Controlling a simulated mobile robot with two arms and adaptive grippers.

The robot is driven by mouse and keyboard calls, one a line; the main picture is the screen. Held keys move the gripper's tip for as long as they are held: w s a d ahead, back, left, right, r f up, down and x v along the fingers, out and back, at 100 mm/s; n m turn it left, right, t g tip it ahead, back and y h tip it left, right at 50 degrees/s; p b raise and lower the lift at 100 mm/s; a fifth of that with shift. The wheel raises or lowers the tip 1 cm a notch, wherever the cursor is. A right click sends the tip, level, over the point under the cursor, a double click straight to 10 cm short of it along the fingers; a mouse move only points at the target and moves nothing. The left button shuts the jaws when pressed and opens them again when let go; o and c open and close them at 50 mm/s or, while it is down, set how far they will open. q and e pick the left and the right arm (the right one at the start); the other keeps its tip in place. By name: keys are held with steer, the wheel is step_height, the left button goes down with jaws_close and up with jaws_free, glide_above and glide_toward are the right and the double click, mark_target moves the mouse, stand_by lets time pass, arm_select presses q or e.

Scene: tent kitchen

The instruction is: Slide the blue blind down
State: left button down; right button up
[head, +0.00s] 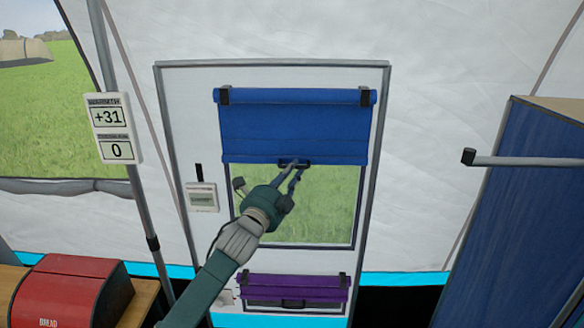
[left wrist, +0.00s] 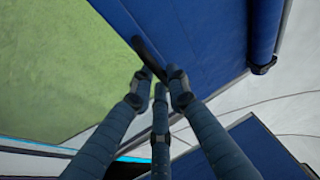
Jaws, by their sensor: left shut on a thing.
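The blue blind (head: 292,125) hangs over the upper part of the door window, and grass shows through the window (head: 310,205) below it. A dark handle sits at the middle of the blind's lower edge. My left gripper (head: 293,164) is at this handle, its fingers shut on it. In the left wrist view the fingers (left wrist: 158,80) close around the dark handle (left wrist: 148,57) at the edge of the blue blind (left wrist: 195,35). Fingers hide part of the handle. My right gripper is not in view.
A purple blind (head: 293,287) is mounted lower on the door (head: 365,180). A small white panel (head: 202,197) is left of the window. A blue cabinet (head: 520,220) with a grey bar (head: 480,158) stands at right. A red bread box (head: 65,290) is at lower left.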

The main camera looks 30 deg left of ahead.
arm_select(q)
step_height(320, 180, down, 20)
steer(key=b, duration=1.1)
steer(key=shift+r+b, duration=0.25)
steer(key=shift+b, duration=0.05)
steer(key=c, duration=1.7)
jaws_free()
steer(key=shift+o, duration=0.2)
steer(key=v, duration=1.2)
steer(key=shift+c, duration=0.3)
